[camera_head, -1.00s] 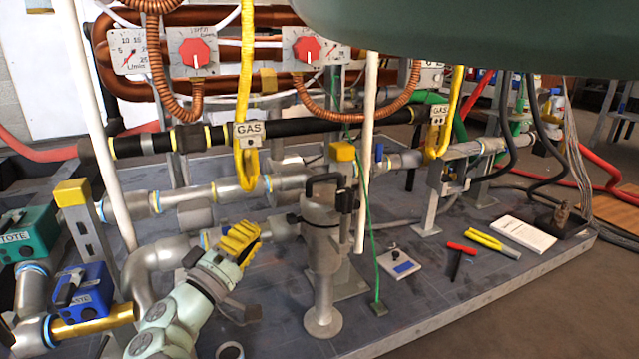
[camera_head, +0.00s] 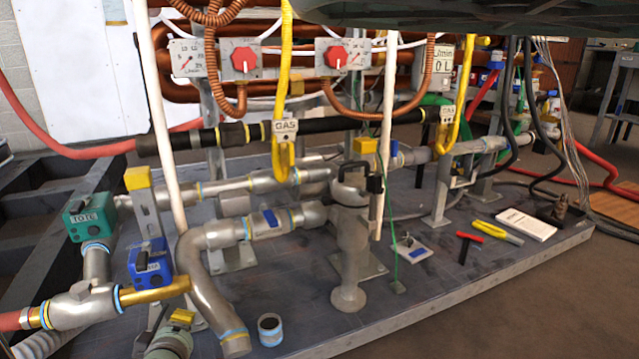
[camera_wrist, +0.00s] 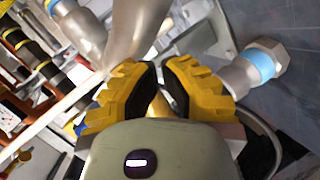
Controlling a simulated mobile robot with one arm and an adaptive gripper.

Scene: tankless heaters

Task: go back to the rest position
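My gripper (camera_head: 181,317) shows only in part at the bottom left of the head view, low in front of the bent grey pipe (camera_head: 205,275). In the wrist view its two yellow ribbed fingers (camera_wrist: 158,75) stand apart with a gap between their dark pads. I see nothing held between them. A brass-coloured part (camera_wrist: 160,105) shows in the gap, seemingly behind the fingers. Grey pipework (camera_wrist: 135,30) lies beyond the fingertips.
A blue valve box (camera_head: 150,263) on a brass pipe is close to my gripper. A green box (camera_head: 89,217) stands farther left. A short open pipe piece (camera_head: 270,330) stands to the right. A grey upright fitting (camera_head: 350,250) rises mid-platform.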

